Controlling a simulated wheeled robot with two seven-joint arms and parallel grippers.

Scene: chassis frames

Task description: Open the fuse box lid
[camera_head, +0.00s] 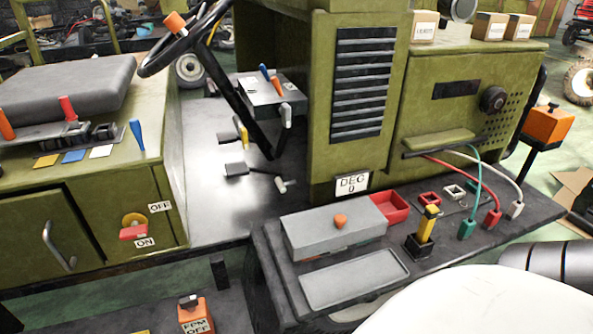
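A grey fuse box (312,243) sits on the dark shelf at the front of the green machine. Its flat grey lid (318,220) lies down on it, with an orange knob (340,221) near the middle of its top. A small red open compartment (396,207) shows at the box's right end; I cannot tell whether it is part of the box. Neither of my grippers is in view.
A shallow grey tray (355,281) lies in front of the box. A yellow-topped black piece (428,228) stands to its right. Green (467,229), red (493,219) and white plugs (515,210) with cables are farther right. A steering wheel (180,45) rises behind, at left.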

